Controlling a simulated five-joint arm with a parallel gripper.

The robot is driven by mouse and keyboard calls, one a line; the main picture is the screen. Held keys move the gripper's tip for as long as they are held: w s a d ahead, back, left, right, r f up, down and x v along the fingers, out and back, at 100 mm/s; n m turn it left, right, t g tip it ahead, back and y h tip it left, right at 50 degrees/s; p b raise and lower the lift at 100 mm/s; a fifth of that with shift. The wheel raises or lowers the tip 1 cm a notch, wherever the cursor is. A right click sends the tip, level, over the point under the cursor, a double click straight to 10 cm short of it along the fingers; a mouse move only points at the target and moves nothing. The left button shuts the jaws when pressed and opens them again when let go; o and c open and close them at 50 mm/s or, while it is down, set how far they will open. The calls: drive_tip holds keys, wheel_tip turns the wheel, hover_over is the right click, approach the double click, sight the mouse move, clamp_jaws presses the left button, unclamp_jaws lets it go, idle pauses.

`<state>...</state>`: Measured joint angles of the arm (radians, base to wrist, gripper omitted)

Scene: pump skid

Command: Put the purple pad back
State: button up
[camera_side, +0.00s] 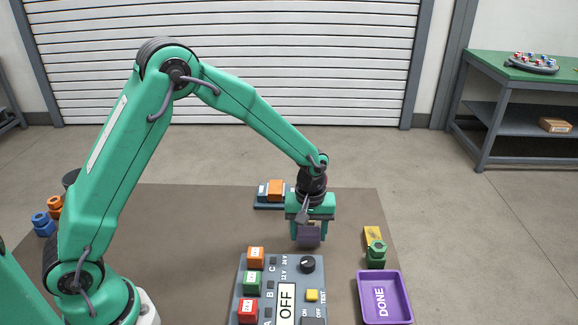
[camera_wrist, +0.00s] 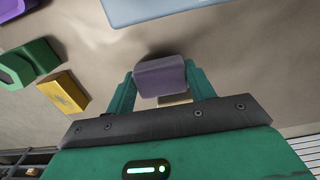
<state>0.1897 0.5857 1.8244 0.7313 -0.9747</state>
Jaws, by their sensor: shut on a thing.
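The purple pad (camera_side: 309,234) is a dull purple block. My gripper (camera_side: 310,226) is shut on it and holds it behind the control panel, near the panel's right side. In the wrist view the pad (camera_wrist: 160,77) sits between the two green fingers of my gripper (camera_wrist: 162,84). A small pale patch shows just below the pad there; I cannot tell what it is.
A grey panel (camera_side: 273,285) with OFF sign, switches and coloured blocks stands in front. A purple DONE tray (camera_side: 361,292) lies at the front right, with a green nut-topped piece (camera_side: 377,249) and yellow block (camera_side: 372,235) behind it. Bare mat (camera_side: 205,235) lies left of the panel.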

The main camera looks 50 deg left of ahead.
sight(309, 232)
drive_tip(key=shift+f, duration=0.7)
drive_tip(key=shift+f, duration=0.15)
drive_tip(key=o, duration=0.9)
drive_tip(key=shift+r, duration=6.15)
drive_tip(key=shift+r, duration=0.1)
